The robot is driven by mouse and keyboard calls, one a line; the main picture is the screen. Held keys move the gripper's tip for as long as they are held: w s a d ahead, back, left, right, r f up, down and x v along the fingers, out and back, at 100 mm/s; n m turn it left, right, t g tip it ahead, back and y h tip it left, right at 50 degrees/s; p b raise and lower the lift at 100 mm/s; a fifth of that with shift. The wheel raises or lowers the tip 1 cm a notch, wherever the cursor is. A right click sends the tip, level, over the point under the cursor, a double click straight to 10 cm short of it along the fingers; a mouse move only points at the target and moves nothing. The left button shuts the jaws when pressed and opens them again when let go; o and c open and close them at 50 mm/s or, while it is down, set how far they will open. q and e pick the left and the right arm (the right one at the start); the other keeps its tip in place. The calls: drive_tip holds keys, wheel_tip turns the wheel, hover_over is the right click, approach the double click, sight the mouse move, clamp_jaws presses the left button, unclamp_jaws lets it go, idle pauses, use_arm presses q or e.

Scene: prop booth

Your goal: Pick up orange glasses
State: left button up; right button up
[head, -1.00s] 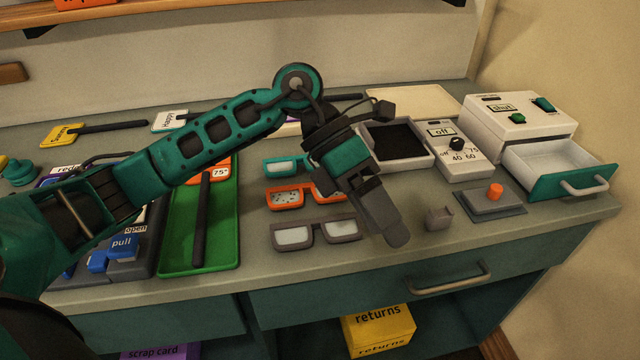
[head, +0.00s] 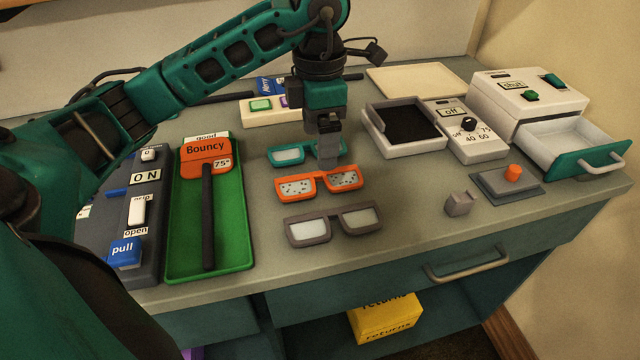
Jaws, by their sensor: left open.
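The orange glasses (head: 318,184) lie on the counter in the middle of the head view, with speckled lenses. They are between teal glasses (head: 287,154) behind and grey glasses (head: 333,224) in front. My left gripper (head: 328,160) points down just behind the orange glasses, over the teal glasses, and hides part of the teal pair. It is open and holds nothing that I can see. The gap between its fingers is hard to see from here. My right gripper is not in view.
A green tray (head: 235,240) with an orange "Bouncy" paddle (head: 206,157) lies left of the glasses. A grey bin (head: 375,125), a dial box (head: 482,148) and an open drawer (head: 585,163) stand right. A small grey block (head: 459,204) sits front right.

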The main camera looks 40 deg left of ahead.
sight(320, 181)
use_arm(q)
wheel_tip(320, 181, down, 3)
drive_tip(key=shift+r, duration=0.1)
drive_tip(key=f, duration=0.5)
drive_tip(key=shift+s+d, duration=0.25)
drive_tip(key=shift+s, duration=0.05)
drive_tip(key=c, duration=1.1)
drive_tip(key=shift+r, duration=0.1)
drive_tip(key=shift+c, duration=0.2)
